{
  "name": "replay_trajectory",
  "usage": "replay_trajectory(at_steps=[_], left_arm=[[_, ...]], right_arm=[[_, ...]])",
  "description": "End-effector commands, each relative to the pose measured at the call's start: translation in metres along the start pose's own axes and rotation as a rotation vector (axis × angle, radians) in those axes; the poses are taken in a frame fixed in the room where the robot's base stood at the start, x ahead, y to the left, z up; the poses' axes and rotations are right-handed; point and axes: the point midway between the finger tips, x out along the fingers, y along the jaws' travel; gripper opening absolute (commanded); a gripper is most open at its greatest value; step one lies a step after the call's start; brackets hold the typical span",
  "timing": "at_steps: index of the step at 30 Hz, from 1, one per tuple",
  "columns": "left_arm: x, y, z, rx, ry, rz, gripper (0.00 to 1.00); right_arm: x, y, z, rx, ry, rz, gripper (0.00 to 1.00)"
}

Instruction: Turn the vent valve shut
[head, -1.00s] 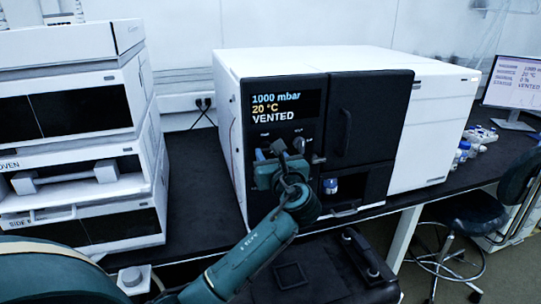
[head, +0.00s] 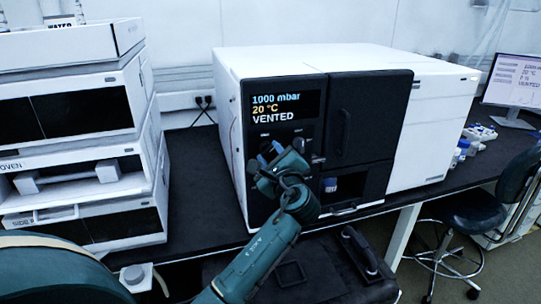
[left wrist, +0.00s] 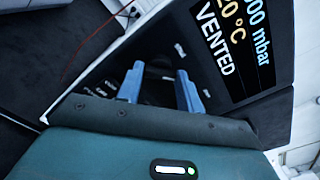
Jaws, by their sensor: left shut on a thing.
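The vacuum oven (head: 300,62) is a white box with a black front, and its screen (head: 285,107) reads 1000 mbar, 20 °C, VENTED. My left gripper (head: 270,149) is at the black control panel below the screen, left of the door. In the left wrist view the two blue fingers of my left gripper (left wrist: 160,74) reach to the panel with a dark gap between them. They are closed on the vent valve's knob, which is dark and mostly hidden by the gripper. Its angle cannot be read. My right gripper is not in view.
The oven door (head: 370,115) with its vertical handle is shut, right of my gripper. A blue-and-white jar (head: 329,185) stands in the open recess below it. A stack of white instruments (head: 75,130) stands at left. Dark bench top lies between them.

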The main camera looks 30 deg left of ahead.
Motion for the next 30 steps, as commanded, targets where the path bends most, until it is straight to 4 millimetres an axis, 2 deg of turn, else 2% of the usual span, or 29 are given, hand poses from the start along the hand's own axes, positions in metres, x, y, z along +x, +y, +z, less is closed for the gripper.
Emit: replay_trajectory(at_steps=[18, 30], left_arm=[[-0.001, 0.002, -0.003, -0.574, 0.001, 0.001, 0.14], [0.0, 0.001, -0.002, -0.813, 0.001, 0.002, 0.14]], right_arm=[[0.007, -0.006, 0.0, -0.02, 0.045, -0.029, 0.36], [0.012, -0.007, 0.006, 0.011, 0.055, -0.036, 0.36]])
